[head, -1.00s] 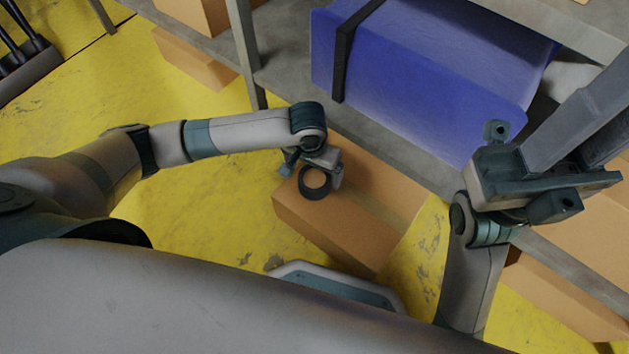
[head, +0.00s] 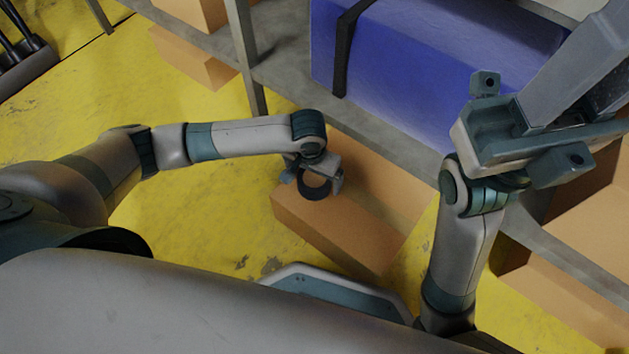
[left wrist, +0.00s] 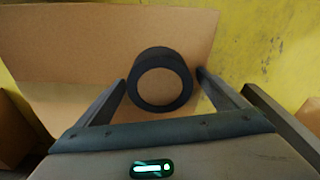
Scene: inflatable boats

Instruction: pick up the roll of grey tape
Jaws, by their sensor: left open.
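The roll of tape (head: 313,197) is a dark grey ring on top of a brown cardboard box (head: 330,232). My left gripper (head: 318,178) is over it in the head view and hides part of the ring. In the left wrist view the roll (left wrist: 160,55) lies between the two open fingers of my left gripper (left wrist: 162,77), one on each side. The right fingertip is close to the ring; I cannot tell whether it touches. My right gripper (head: 575,85) is at the right of the head view, away from the roll; its jaw opening is unclear.
A grey shelf (head: 275,75) with an upright post (head: 245,60) stands behind the box and holds a large blue bundle with a black strap (head: 430,60). More cardboard boxes (head: 575,250) are at the right. Yellow floor (head: 200,220) is clear left of the box.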

